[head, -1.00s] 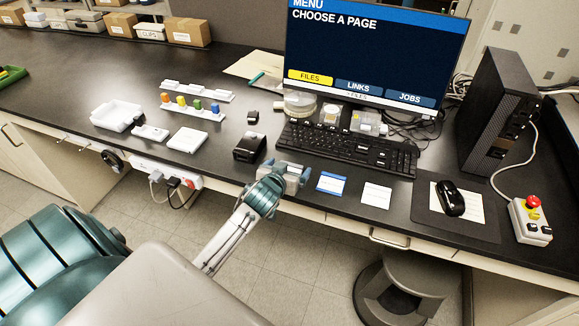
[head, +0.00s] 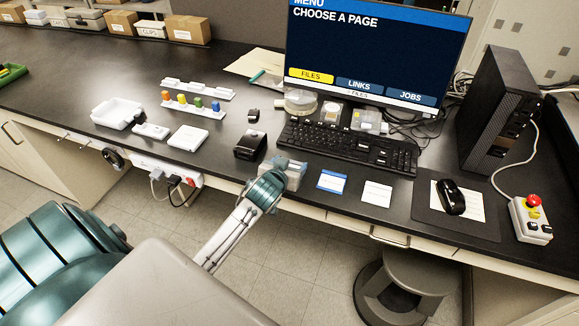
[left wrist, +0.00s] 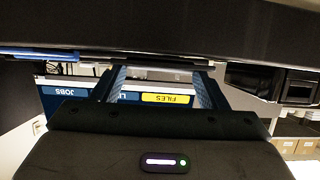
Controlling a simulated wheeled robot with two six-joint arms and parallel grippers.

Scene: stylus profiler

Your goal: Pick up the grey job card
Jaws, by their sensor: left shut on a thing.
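My left gripper (head: 290,166) is at the front edge of the black bench, below the keyboard and left of the blue-edged card. It is shut on a thin thing, taken as the grey job card, which the gripper and wrist hide in the head view. In the left wrist view the two fingers (left wrist: 160,72) stand apart with a dark, thin strip across their tips; its face cannot be made out. My right gripper is not in view.
A blue-edged card (head: 331,182) and a white card (head: 376,194) lie just right of the gripper. A black holder (head: 250,145) stands to its left. The keyboard (head: 347,144) and monitor (head: 375,50) are behind. A mouse (head: 452,198) lies farther right.

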